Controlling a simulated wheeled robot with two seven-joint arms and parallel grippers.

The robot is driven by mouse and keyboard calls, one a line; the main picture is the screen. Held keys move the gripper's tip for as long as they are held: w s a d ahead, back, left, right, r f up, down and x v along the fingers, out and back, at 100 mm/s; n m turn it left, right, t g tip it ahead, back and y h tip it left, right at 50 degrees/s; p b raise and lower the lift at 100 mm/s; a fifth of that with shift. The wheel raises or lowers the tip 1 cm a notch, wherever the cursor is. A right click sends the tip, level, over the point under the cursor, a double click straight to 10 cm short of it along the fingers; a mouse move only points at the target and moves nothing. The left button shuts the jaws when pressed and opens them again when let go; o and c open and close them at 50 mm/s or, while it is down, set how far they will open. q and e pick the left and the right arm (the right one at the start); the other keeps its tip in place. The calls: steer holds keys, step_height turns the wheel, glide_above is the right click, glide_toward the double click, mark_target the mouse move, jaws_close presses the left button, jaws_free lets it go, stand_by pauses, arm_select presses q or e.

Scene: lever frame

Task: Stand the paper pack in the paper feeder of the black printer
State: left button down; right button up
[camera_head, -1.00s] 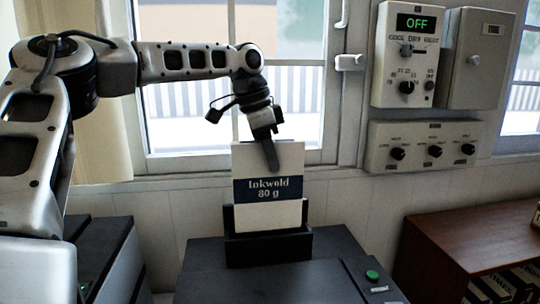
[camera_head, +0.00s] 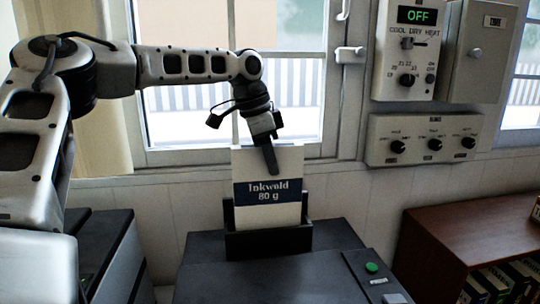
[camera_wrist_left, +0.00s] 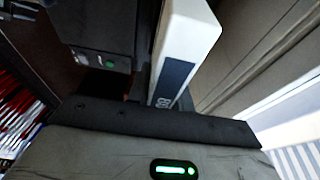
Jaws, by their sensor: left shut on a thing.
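The paper pack (camera_head: 267,191) is white with a dark blue band reading "Inkwold 80 g". It stands upright with its lower part inside the black paper feeder (camera_head: 268,242) at the back of the black printer (camera_head: 290,281). My left gripper (camera_head: 272,165) is shut on the pack's top edge from above. In the left wrist view the pack (camera_wrist_left: 186,50) stretches away from the gripper, beside the printer's panel with a green button (camera_wrist_left: 110,63). The feeder's front wall hides the pack's bottom, so I cannot tell whether it touches the feeder floor. My right gripper is not in view.
A window (camera_head: 225,158) is close behind the feeder. Control boxes (camera_head: 405,50) hang on the wall at right. Another dark machine (camera_head: 105,245) is at left.

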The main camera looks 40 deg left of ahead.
mark_target(270, 180)
arm_select(q)
steer(key=shift+f, duration=2.3)
steer(key=c, duration=1.2)
jaws_free()
steer(key=shift+o, duration=0.2)
steer(key=shift+f, duration=0.1)
steer(key=v, duration=1.6)
steer(key=shift+w+d, duration=0.1)
